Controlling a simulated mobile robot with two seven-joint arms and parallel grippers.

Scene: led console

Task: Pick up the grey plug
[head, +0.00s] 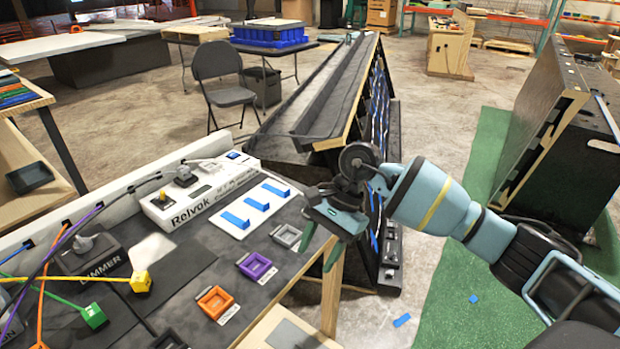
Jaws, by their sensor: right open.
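My right gripper (321,246) reaches in from the right, open and pointing down, near the right edge of the console table (185,262). It is just right of the grey socket (285,235), with nothing seen between its fingers. No grey plug can be picked out for sure. A dark grey plug-like piece (185,176) sits on the white Relvok power strip (200,196), with a dark cable by it. Another grey piece (84,243) is on the dimmer box at the left; I cannot tell whether it is a plug or a knob. My left gripper is out of view.
A yellow plug (141,282) and a green plug (94,316) with cables lie at the left. Purple (257,267) and orange (216,300) sockets line the table's right side. A white plate with blue bars (249,208) lies behind them. A sloped black rack (372,110) stands beyond the table.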

